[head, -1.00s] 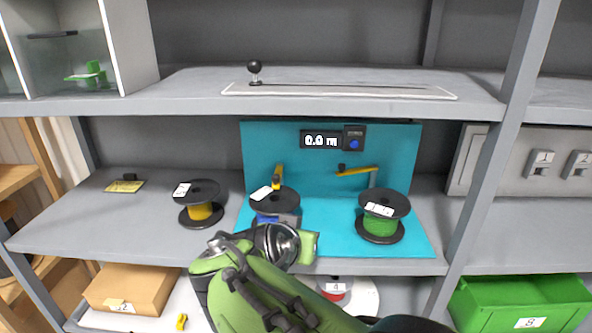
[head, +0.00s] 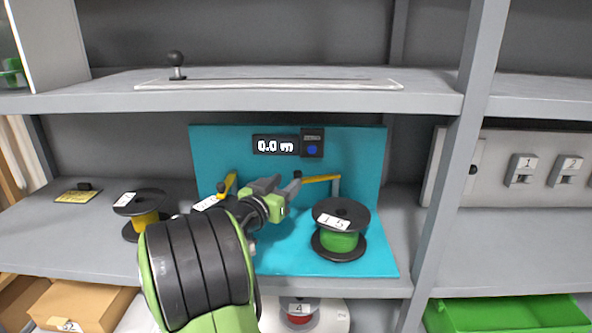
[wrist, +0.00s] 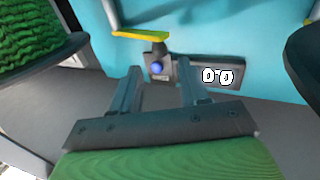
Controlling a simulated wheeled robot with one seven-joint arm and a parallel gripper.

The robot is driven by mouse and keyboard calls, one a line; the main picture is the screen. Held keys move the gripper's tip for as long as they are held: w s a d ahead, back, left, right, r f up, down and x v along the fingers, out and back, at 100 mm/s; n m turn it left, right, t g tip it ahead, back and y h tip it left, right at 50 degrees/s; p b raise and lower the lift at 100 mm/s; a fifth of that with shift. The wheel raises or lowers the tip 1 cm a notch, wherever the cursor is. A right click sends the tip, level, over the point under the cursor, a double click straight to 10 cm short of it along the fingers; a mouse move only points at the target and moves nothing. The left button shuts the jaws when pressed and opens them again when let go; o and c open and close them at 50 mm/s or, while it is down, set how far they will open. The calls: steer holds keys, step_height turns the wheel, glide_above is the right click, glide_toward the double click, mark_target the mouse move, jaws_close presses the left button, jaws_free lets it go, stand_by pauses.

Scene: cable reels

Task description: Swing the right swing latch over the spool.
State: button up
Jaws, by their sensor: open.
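The right swing latch (head: 318,179) is a yellow bar on a grey post, with a dark knob at its left end. It points left, away from above the green spool (head: 340,241), which stands upright on the teal base with a black top flange and a white label. My gripper (head: 278,183) is open and empty, close to the knob end. In the wrist view the yellow latch bar (wrist: 142,35) shows just beyond the fingertips of my gripper (wrist: 158,68), its dark end between them in the picture. Whether they touch I cannot tell. The green spool (wrist: 35,30) is at upper left there.
The left yellow latch (head: 228,184) stands behind another spool, mostly hidden by my arm. A yellow spool (head: 146,219) stands further left. A display (head: 276,145) and a blue button (head: 312,149) sit on the teal back panel. The upper shelf (head: 290,102) overhangs the bay.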

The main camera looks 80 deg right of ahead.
mark_target(296, 174)
steer(key=p+x, duration=0.1)
steer(key=x, duration=0.6)
steer(key=shift+d, duration=0.1)
steer(key=shift+c, duration=0.2)
jaws_close()
